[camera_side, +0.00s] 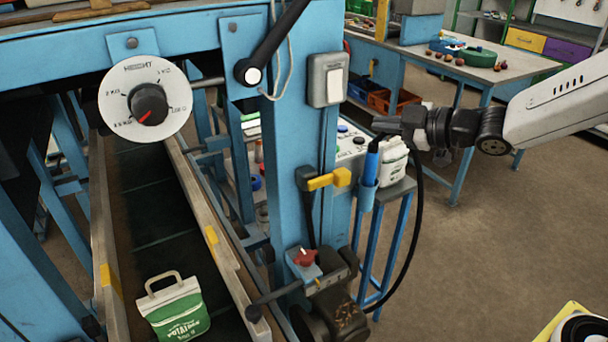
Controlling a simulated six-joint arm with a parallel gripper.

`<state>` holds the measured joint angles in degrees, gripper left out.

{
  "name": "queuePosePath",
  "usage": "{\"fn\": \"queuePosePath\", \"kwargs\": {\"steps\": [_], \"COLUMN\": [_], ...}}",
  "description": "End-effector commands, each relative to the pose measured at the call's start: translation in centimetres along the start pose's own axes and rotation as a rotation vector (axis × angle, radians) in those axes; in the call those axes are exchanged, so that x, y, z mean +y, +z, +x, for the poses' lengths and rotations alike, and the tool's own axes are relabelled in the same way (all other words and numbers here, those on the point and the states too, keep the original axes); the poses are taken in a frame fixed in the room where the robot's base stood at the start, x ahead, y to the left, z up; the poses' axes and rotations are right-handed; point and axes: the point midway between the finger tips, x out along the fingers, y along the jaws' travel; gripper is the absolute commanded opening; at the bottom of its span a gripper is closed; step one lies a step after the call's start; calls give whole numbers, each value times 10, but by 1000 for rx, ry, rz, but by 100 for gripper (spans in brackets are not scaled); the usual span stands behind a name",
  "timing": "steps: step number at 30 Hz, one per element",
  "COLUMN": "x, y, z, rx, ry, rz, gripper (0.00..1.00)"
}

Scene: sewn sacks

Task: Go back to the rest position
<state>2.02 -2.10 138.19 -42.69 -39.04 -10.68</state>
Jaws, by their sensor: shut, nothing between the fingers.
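My gripper (388,124) is at the right of centre, at the end of my white and black arm that reaches in from the right edge. It is small in the picture, and its fingers are shut with nothing held. Another white and green sack (174,308) with a handle lies on the dark conveyor belt (152,205) at the lower left, well away from my gripper.
A blue machine frame (318,160) with a dial (146,98), a grey switch (327,80), a yellow lever (330,179) and a red knob (305,257) fills the left. A blue pen-like tool (371,163) on a black cable hangs near my gripper. Open floor (490,240) lies at the right.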

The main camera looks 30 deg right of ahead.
Motion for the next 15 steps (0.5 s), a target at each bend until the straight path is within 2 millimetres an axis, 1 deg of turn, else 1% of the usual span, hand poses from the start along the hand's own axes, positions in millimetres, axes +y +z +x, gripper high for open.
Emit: {"fn": "queuePosePath", "kwargs": {"steps": [1, 3, 8, 12, 15], "x": [-3, -8, -24, -46, -66], "y": [14, 34, 76, 109, 128], "z": [-1, -4, -18, -36, -53], "rx": [-71, -171, -397, -593, -732], "ry": [5, 12, 18, 12, 0], "rz": [51, 122, 294, 449, 562], "gripper": [0, 0, 0, 0, 0]}}
